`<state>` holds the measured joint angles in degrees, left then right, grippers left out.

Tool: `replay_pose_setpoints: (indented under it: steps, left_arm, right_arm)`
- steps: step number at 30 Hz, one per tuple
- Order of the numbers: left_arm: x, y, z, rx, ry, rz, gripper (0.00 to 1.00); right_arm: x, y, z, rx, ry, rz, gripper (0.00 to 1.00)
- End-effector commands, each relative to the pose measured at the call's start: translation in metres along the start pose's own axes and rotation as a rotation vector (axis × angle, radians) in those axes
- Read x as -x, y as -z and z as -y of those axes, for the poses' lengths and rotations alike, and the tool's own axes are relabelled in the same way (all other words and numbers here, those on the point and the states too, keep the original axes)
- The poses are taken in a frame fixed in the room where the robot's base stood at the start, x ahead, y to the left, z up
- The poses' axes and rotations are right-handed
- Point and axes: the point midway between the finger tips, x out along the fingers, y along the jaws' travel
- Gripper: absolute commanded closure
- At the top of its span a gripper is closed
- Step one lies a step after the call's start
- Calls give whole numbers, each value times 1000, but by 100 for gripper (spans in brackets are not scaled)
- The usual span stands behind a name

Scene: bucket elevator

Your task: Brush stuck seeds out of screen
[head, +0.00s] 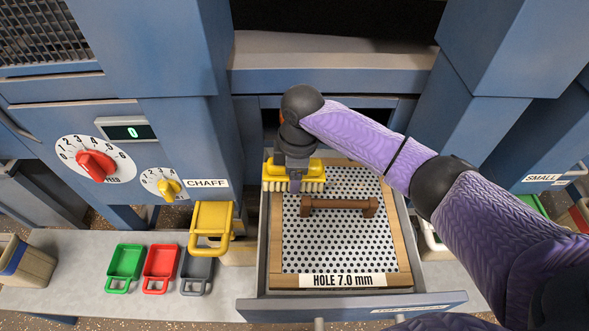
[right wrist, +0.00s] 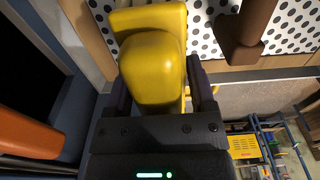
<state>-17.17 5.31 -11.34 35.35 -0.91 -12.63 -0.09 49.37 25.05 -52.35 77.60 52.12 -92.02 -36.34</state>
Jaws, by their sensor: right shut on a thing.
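The screen (head: 345,240) is a white perforated plate in a wooden frame, labelled "HOLE 7.0 mm", lying in an open drawer. A brown handle (head: 338,207) stands across its middle and shows in the right wrist view (right wrist: 246,30). My right gripper (head: 295,165) is shut on a yellow brush (head: 314,172) with pale bristles, over the far left corner of the screen. The brush's yellow grip fills the middle of the right wrist view (right wrist: 152,70). I cannot tell whether the bristles touch the plate. Stuck seeds are too small to make out. My left gripper is not in view.
Green (head: 125,263), red (head: 161,266) and grey (head: 197,268) scoops lie on the grey bench (head: 75,285). Blue machine walls rise on both sides of the drawer.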

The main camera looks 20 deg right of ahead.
Motion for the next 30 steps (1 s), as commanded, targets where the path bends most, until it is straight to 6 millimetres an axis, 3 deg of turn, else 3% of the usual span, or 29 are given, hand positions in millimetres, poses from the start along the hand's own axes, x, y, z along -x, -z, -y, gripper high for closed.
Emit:
replay_pose_setpoints:
  steps: [17,26,30]
  left_arm:
    - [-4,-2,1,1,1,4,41]
    - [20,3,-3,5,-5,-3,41]
    - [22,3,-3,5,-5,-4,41]
  right_arm:
    - [-10,0,0,0,0,-1,77]
    - [-4,-28,0,-2,1,1,77]
    - [-7,-35,0,-1,1,0,77]
